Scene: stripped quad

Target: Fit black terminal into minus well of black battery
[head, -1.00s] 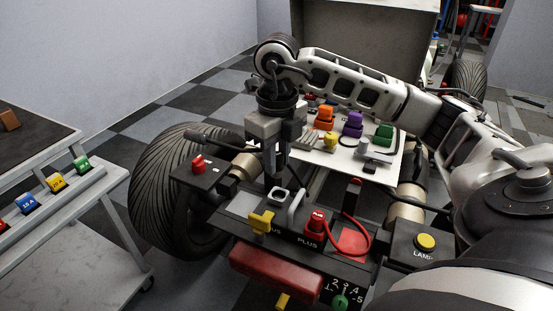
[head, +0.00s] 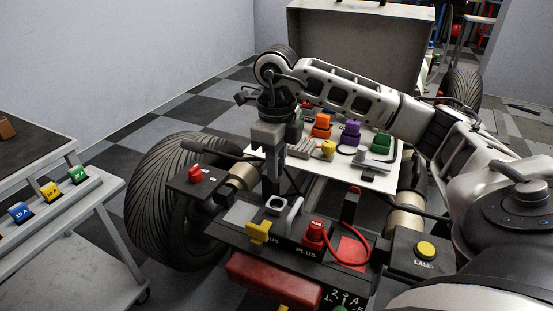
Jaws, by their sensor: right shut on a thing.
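The black battery (head: 306,268) is a dark box in the lower middle, with the word PLUS on its top. A red terminal (head: 313,234) with a red cable sits at its plus side. A pale square ring (head: 277,204) lies at the back left of the top; I cannot tell surely that it is the minus well. A yellow lever (head: 258,232) partly covers the lettering in front of it. My right gripper (head: 272,182) points down just above and behind the ring, shut on a dark thing, probably the black terminal, which barely shows between the fingers. My left gripper is out of view.
A grey handle (head: 294,214) stands right beside the ring. A white tray (head: 398,160) with coloured parts lies behind. A black box with a yellow button (head: 426,250) is at the right, a tyre (head: 165,200) at the left. A trolley (head: 105,205) stands at far left.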

